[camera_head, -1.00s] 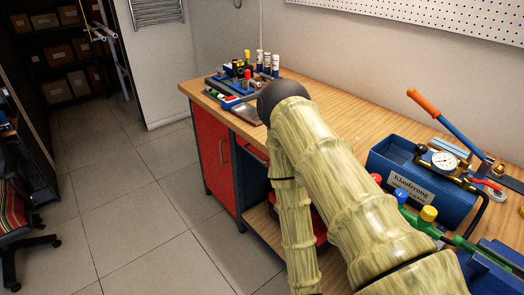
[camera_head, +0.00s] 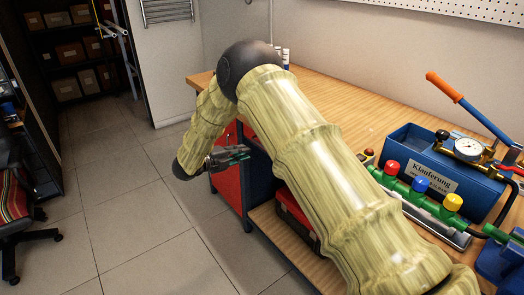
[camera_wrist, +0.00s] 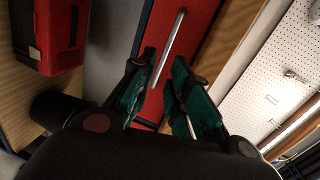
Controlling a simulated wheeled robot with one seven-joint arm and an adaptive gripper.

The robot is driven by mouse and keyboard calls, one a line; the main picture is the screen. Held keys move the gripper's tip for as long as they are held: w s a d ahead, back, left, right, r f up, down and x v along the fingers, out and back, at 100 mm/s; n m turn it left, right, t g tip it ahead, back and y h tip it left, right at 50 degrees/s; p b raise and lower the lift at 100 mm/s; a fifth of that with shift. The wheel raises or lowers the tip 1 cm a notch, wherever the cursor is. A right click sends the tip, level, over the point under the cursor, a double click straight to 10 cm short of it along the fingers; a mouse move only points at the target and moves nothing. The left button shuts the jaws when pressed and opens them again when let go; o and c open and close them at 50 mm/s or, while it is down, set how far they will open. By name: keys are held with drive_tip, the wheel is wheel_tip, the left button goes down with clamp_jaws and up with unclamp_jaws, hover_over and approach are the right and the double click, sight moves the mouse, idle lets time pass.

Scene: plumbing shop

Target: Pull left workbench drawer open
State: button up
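The workbench (camera_head: 320,95) has a red front (camera_head: 227,187) at its far-left end, partly hidden by my arm. In the wrist view the red front (camera_wrist: 190,22) carries a slim silver bar handle (camera_wrist: 168,52). I cannot tell whether this panel is a drawer or a door. My gripper (camera_head: 246,152) is beside the bench front, just below the worktop edge. In the wrist view my gripper (camera_wrist: 163,75) is open, its green-padded fingers apart. The handle's lower end appears between the fingertips; no contact shows.
A red toolbox (camera_head: 296,220) sits on the lower shelf (camera_head: 275,232). A blue case (camera_head: 410,150), a pipe manifold (camera_head: 425,200) and an orange-handled lever (camera_head: 445,88) stand on the worktop. The floor (camera_head: 130,220) left of the bench is clear up to a chair (camera_head: 22,210).

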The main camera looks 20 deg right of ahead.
drive_tip(key=shift+m+g, duration=0.3)
drive_tip(key=shift+m, duration=0.3)
drive_tip(key=x, duration=0.6)
drive_tip(key=r+p+x, duration=0.1)
drive_tip(key=x, duration=0.3)
drive_tip(key=shift+w+d, duration=0.1)
drive_tip(key=shift+w, duration=0.1)
clamp_jaws()
